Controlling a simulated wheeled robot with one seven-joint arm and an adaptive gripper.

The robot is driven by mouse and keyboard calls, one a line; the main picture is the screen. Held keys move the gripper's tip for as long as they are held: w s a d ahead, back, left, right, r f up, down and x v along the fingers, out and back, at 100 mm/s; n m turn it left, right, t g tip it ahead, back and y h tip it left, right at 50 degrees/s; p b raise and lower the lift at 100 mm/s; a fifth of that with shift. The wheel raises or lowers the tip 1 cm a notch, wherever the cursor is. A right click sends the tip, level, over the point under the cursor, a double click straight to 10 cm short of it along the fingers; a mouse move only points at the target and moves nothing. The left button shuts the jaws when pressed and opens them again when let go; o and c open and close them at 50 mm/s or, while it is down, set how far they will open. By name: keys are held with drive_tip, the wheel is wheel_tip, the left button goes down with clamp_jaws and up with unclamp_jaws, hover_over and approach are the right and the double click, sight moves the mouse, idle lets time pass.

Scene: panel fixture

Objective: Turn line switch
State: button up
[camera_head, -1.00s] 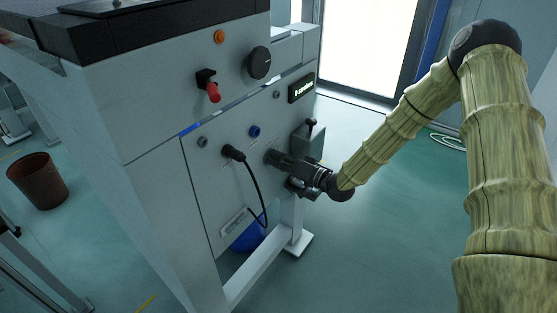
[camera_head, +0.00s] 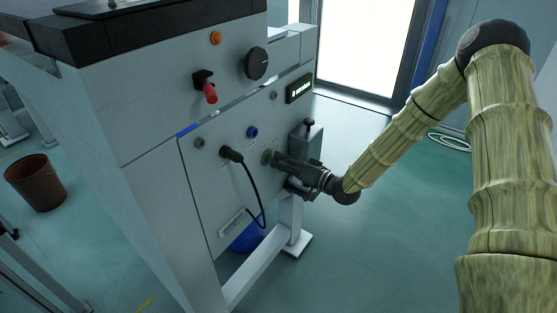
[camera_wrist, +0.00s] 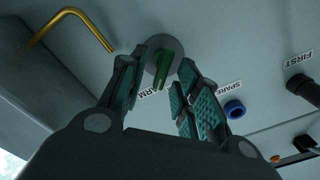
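A green switch handle (camera_wrist: 163,66) on a round grey base sits on the light panel in the wrist view. It also shows as a small green spot (camera_head: 267,157) in the head view. A label beside it is partly hidden by a finger; only "ARM" can be read, so I cannot confirm it is the line switch. My gripper (camera_wrist: 164,68) is open, with one finger on each side of the handle and a gap to both. In the head view my gripper (camera_head: 277,160) is in front of the panel's lower right part.
A black plug (camera_head: 232,153) with a hanging cable is left of the switch. A blue socket (camera_wrist: 234,110) marked "SPARE" and a dark plug (camera_wrist: 304,87) marked "FIRST" are nearby. A red-tipped lever (camera_head: 210,93) and black knob (camera_head: 257,63) are above. A brass rod (camera_wrist: 75,17) is close.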

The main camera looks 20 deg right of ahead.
drive_tip(key=v, duration=0.9)
drive_tip(key=shift+s+d, duration=0.2)
drive_tip(key=shift+d, duration=0.1)
drive_tip(key=s+a+f+g+h+p, duration=0.1)
drive_tip(key=s+a+f+g+h, duration=0.25)
drive_tip(key=s+f, duration=0.5)
drive_tip(key=s+a+f+g+h, duration=0.3)
drive_tip(key=s+a+f, duration=0.15)
drive_tip(key=f, duration=0.75)
drive_tip(key=s+f+g+h, duration=0.2)
drive_tip(key=s+f+g, duration=0.1)
drive_tip(key=s, duration=1)
drive_tip(key=s+f+n+g+h, duration=0.1)
drive_tip(key=s+f+g, duration=0.3)
drive_tip(key=s, duration=0.9)
drive_tip(key=shift+s+d+g+h+p, duration=0.25)
drive_tip(key=shift+s+g+h+p, duration=0.15)
drive_tip(key=shift+h, duration=0.35)
drive_tip(key=shift+f, duration=0.15)
